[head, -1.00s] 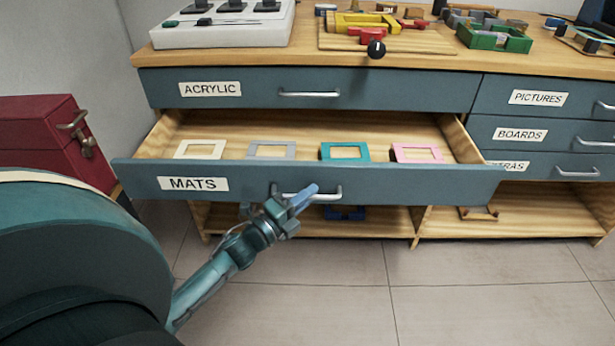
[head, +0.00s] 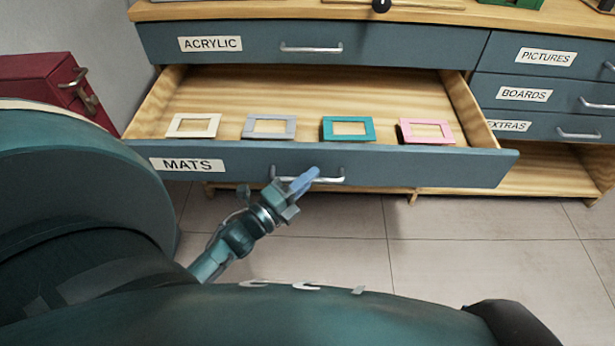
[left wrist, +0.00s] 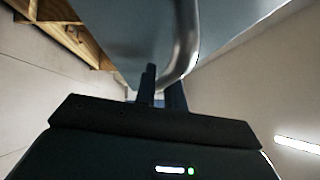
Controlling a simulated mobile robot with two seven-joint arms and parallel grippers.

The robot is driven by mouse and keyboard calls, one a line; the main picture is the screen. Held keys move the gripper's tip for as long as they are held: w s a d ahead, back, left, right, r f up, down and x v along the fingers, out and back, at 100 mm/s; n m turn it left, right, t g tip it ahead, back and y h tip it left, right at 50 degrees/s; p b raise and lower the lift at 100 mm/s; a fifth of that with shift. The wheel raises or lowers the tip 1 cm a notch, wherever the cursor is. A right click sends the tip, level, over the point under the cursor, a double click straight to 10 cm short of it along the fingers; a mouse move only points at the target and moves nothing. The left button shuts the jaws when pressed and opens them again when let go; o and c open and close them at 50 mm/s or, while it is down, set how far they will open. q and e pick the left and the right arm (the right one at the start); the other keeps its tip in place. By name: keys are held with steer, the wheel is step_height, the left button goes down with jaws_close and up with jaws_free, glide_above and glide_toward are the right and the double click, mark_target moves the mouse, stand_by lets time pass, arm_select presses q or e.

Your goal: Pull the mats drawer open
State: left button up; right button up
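The mats drawer (head: 400,166) has a blue-grey front with a white MATS label. It stands well out from the cabinet, its wooden inside showing. Its silver bar handle (head: 332,179) is at the middle of the front. My left gripper (head: 303,181) is at the left part of this handle, its blue fingers shut on the bar. In the left wrist view, the handle (left wrist: 187,35) curves down to the two dark fingers (left wrist: 162,88), which partly hide where they meet it. My right gripper is not in view.
White, grey, teal (head: 328,130) and pink mats lie in the drawer. The acrylic drawer (head: 390,50) above is shut, as are the pictures, boards and extras drawers at right. A red case (head: 40,85) stands at left. Tiled floor (head: 450,255) before the cabinet is clear.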

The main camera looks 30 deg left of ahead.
arm_select(q)
steer(key=shift+o, duration=0.9)
steer(key=v, duration=1.3)
steer(key=shift+p, duration=0.35)
steer(key=shift+f, duration=0.15)
